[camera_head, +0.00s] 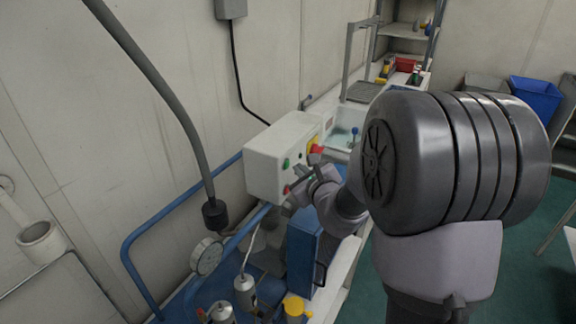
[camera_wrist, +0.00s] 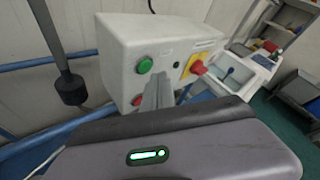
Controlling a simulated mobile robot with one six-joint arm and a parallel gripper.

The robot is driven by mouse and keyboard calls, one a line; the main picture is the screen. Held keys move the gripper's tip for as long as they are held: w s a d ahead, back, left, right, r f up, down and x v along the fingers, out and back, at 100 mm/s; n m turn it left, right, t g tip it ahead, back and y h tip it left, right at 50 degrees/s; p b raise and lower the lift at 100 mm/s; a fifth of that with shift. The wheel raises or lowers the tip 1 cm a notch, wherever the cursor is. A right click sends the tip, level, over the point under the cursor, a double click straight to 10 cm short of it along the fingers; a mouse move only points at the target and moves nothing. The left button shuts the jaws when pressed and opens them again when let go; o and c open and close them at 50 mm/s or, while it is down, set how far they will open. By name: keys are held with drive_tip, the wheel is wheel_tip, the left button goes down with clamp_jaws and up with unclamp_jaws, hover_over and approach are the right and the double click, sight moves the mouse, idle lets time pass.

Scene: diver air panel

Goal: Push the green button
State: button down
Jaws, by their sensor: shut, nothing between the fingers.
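The green button (camera_wrist: 145,65) is a round cap on the front of a white control box (camera_wrist: 122,46), upper left on that face in the wrist view. In the head view the green button (camera_head: 286,163) shows on the box (camera_head: 265,155) just left of my gripper (camera_head: 296,188). A red button (camera_wrist: 137,100) is below it. A red knob on a yellow plate (camera_wrist: 196,66) is to the right. My gripper (camera_wrist: 158,90) is shut and empty, in front of the box, a little below and right of the green button. I cannot tell whether it touches the box.
A blue pipe rail (camera_head: 180,205), a pressure gauge (camera_head: 207,256) and a hanging dark cable end (camera_head: 215,215) are left of the box. A blue case (camera_head: 304,250) stands below it. A sink (camera_head: 345,127) is behind.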

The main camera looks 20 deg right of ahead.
idle(0.4)
drive_tip(key=shift+w+a, duration=0.25)
drive_tip(key=shift+w, duration=0.1)
